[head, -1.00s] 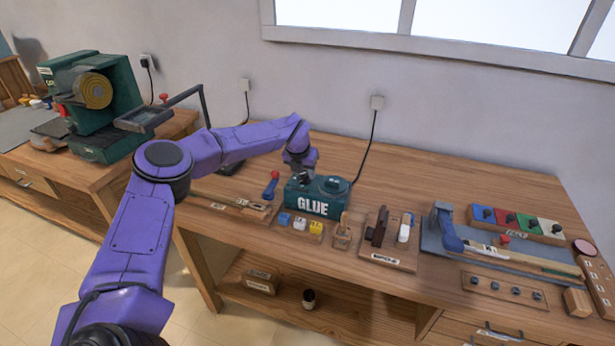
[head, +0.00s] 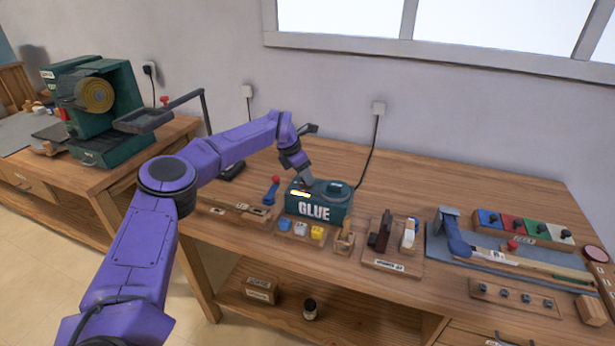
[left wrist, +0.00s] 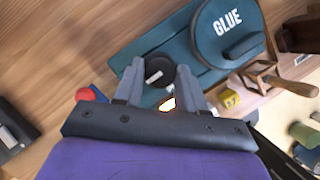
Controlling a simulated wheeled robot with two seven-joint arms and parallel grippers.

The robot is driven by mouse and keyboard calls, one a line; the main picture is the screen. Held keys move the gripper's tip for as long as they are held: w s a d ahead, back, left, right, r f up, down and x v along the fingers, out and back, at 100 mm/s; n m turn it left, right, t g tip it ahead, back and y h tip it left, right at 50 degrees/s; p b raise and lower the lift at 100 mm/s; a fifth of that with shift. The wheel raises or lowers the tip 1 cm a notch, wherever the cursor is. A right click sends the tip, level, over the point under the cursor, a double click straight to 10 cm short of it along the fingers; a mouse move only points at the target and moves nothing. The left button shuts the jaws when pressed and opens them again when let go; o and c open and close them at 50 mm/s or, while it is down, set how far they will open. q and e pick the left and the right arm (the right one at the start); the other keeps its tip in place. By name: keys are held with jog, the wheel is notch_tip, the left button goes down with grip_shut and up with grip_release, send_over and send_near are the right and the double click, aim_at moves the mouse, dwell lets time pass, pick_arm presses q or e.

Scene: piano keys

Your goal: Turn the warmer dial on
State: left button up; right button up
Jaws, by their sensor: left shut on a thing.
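The glue warmer (head: 336,206) is a dark green box marked GLUE, with a round lid, standing on the bench. An amber light glows on it (head: 300,193); the glow also shows in the left wrist view (left wrist: 168,104). The warmer dial (left wrist: 158,72) is a round black knob with a pale mark, on top of the box beside the lid. My left gripper (head: 307,182) reaches down to the dial; in the left wrist view its fingers (left wrist: 160,70) are shut on the dial, one on each side. In the head view the gripper mostly hides the dial. My right gripper is not in view.
A red-and-blue knobbed tool (head: 271,190) stands just left of the warmer. Small blue, white and yellow blocks (head: 300,230) sit in front. A cord (head: 369,150) runs behind to a wall outlet. The bench behind right is clear.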

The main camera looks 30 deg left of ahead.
pick_arm(q)
jog(key=shift+w+a+r, duration=0.15)
jog(key=shift+r, duration=0.15)
jog(key=o, duration=1.1)
jog(key=shift+c, duration=0.2)
jog(key=shift+f, duration=0.2)
jog(key=b+v, duration=0.2)
jog(key=v, duration=0.8)
jog(key=shift+r, duration=0.25)
